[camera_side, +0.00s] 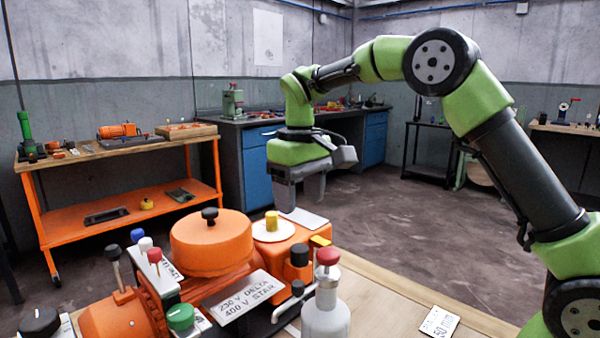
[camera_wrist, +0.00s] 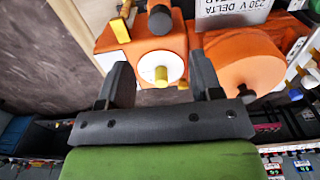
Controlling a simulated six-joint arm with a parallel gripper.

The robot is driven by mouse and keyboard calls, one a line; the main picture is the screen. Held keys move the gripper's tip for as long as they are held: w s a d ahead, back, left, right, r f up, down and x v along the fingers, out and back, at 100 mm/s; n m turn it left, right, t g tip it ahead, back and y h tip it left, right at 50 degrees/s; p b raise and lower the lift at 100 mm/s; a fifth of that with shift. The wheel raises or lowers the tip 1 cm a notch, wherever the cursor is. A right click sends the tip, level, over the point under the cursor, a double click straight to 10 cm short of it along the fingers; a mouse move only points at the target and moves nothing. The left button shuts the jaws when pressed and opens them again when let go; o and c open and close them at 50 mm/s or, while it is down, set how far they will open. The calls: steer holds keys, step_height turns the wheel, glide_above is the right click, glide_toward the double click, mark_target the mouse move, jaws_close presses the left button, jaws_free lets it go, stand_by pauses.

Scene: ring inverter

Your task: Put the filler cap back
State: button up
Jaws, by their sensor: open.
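No part is labelled as the filler cap. A yellow knob (camera_side: 271,220) stands upright at the middle of a white disc (camera_side: 262,237) on the orange housing (camera_side: 285,252); I cannot tell whether the knob is the cap. In the wrist view the yellow knob (camera_wrist: 161,76) and white disc (camera_wrist: 148,62) appear in the gap between my fingers. My gripper (camera_side: 301,196) hangs in the air beyond the housing in the side view, fingers down, apart from it. In the wrist view my gripper (camera_wrist: 162,78) is open with nothing held between its fingers.
A round orange lid (camera_side: 212,245) with a black knob stands beside the housing. A grey bottle with a red top (camera_side: 326,300) is in front. Several coloured knobs crowd the left. The wooden bench (camera_side: 385,300) is mostly clear at right, with a small printed card (camera_side: 439,322).

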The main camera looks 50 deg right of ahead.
steer(key=s+r+t, duration=0.2)
steer(key=s+r, duration=0.4)
steer(key=r, duration=0.3)
steer(key=s+a+f+m+t+y, duration=0.2)
steer(key=s+f+m+t, duration=0.1)
steer(key=s, duration=1.3)
steer(key=shift+s+a+f+m+t, duration=0.3)
steer(key=shift+m+t, duration=0.2)
steer(key=shift+t, duration=0.6)
steer(key=shift+r, duration=0.1)
